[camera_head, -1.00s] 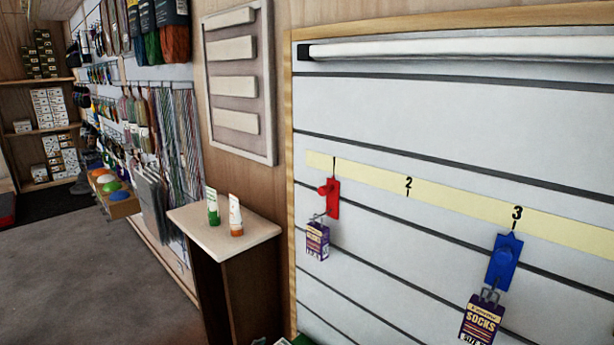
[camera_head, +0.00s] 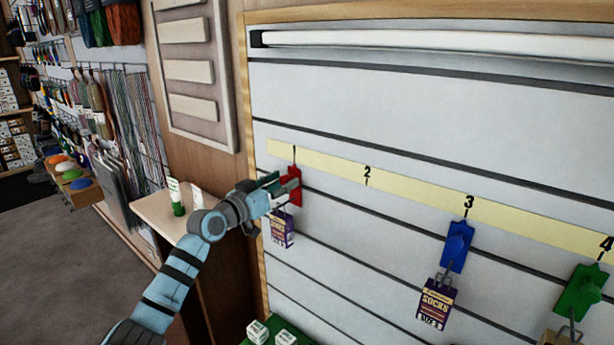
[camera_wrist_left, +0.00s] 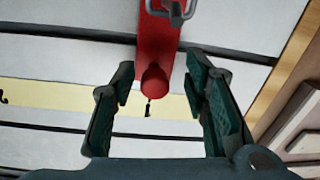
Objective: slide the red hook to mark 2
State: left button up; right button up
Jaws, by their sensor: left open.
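The red hook (camera_head: 296,190) hangs on the slatted wall just below mark 1 of the yellow strip, with a purple socks pack (camera_head: 281,229) hanging from it. Mark 2 (camera_head: 366,172) is on the strip to its right, with bare slats below it. My left gripper (camera_head: 280,186) is at the red hook and hides part of it. In the left wrist view my open fingers (camera_wrist_left: 160,78) stand on either side of the round red knob (camera_wrist_left: 154,84), with visible gaps between them and it. My right gripper is not in view.
A blue hook (camera_head: 457,246) with a socks pack is below mark 3, and a green hook (camera_head: 583,291) is below mark 4. A small counter (camera_head: 150,213) with tubes stands left of the wall panel, behind my arm. White boxes (camera_head: 258,332) sit low in front.

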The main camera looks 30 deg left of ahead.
pick_arm(q)
jog(key=shift+w+d+r, duration=0.15)
jog(key=shift+w+d, duration=0.1)
jog(key=shift+w, duration=0.4)
jog(key=shift+s+r, duration=0.25)
jog(key=shift+s, duration=0.15)
jog(key=shift+c, duration=0.6)
jog(key=c, duration=0.6)
grip_shut()
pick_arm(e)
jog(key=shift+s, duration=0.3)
